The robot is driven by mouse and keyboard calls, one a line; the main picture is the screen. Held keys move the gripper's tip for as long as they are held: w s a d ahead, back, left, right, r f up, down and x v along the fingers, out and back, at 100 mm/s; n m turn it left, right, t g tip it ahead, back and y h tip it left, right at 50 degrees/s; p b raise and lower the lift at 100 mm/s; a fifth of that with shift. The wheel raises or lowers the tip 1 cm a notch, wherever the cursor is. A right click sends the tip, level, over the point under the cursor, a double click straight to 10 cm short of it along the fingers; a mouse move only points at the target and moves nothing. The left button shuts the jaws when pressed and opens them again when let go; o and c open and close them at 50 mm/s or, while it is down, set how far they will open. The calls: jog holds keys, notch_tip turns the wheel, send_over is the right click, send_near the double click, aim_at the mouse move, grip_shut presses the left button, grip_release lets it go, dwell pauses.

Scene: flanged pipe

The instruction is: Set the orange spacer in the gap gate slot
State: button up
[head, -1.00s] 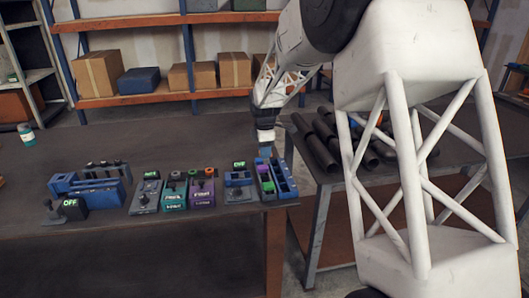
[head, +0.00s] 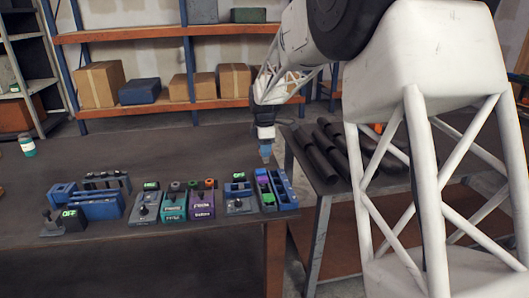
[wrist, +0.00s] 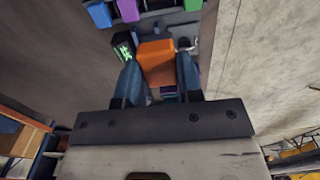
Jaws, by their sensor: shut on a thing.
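The orange spacer (wrist: 156,62) is a block gripped between the two blue fingers of my gripper (wrist: 160,78) in the wrist view. In the head view my gripper (head: 265,155) points down above the back end of the blue tray at the right of the bench. The spacer cannot be made out there. Several small fixtures stand in a row: a blue slotted one (head: 100,208), a grey one (head: 145,208), a teal one (head: 174,207), a purple one (head: 202,207) and a blue-grey one (head: 240,205). I cannot tell which holds the gap gate slot.
The blue tray (head: 287,190) holds a green piece (head: 262,178) and a purple piece (head: 268,199). A black box with a green sign (wrist: 122,47) shows beside the spacer in the wrist view. Dark pipes (head: 320,155) lie on a side table.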

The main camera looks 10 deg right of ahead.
dwell(0.4)
jog(key=w+a+f, duration=0.4)
jog(key=a+f, duration=0.5)
jog(key=a, duration=0.2)
jog(key=shift+w+a+f, duration=0.15)
jog(key=shift+a+f, duration=0.1)
jog(key=shift+f, duration=0.1)
dwell(0.6)
jog(key=shift+f, duration=0.15)
dwell(0.4)
jog(key=shift+f, duration=1.05)
jog(key=shift+f, duration=0.25)
jog(key=shift+f, duration=0.75)
jog(key=shift+f, duration=0.6)
dwell(0.9)
